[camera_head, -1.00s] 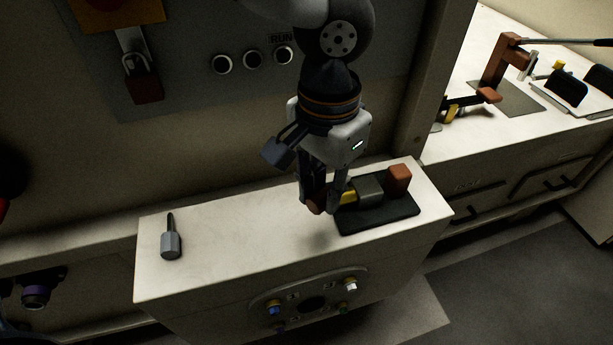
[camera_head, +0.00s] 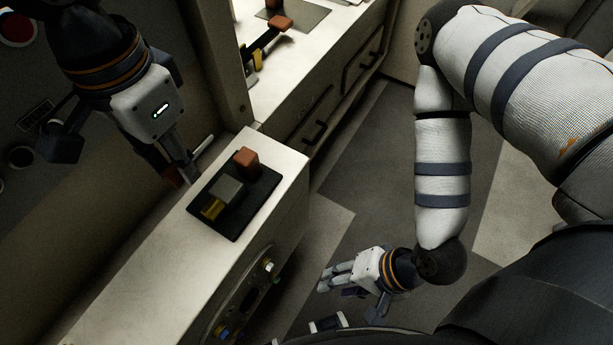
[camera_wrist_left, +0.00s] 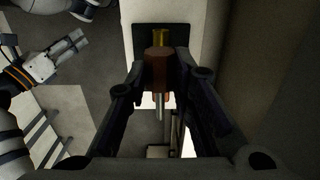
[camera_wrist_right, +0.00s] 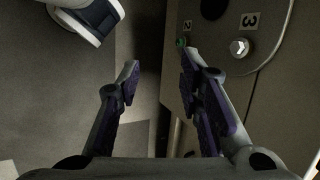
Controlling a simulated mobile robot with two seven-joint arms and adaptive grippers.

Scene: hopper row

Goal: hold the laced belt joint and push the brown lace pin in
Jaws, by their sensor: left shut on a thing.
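My left gripper (camera_head: 182,172) is shut on the brown lace pin (camera_head: 172,179), beside the far edge of the cabinet top. In the left wrist view the pin's brown head (camera_wrist_left: 157,68) is between the fingers, with a bare metal rod (camera_wrist_left: 160,107) sticking out. A black plate (camera_head: 233,228) on the cabinet carries a yellow piece (camera_head: 212,209), a grey block (camera_head: 229,187) and a brown block (camera_head: 246,161). The pin is apart from them. I cannot make out a laced belt joint. My right gripper (camera_head: 328,279) is open and empty, low beside the cabinet; its fingers are apart in its wrist view (camera_wrist_right: 160,76).
The cabinet top (camera_head: 130,275) is clear on its near left part. Its front panel has coloured knobs (camera_head: 268,266), with a numbered panel (camera_wrist_right: 225,65) close to my right fingers. A bench (camera_head: 310,60) with drawers stands behind. Open floor (camera_head: 365,170) lies to the right.

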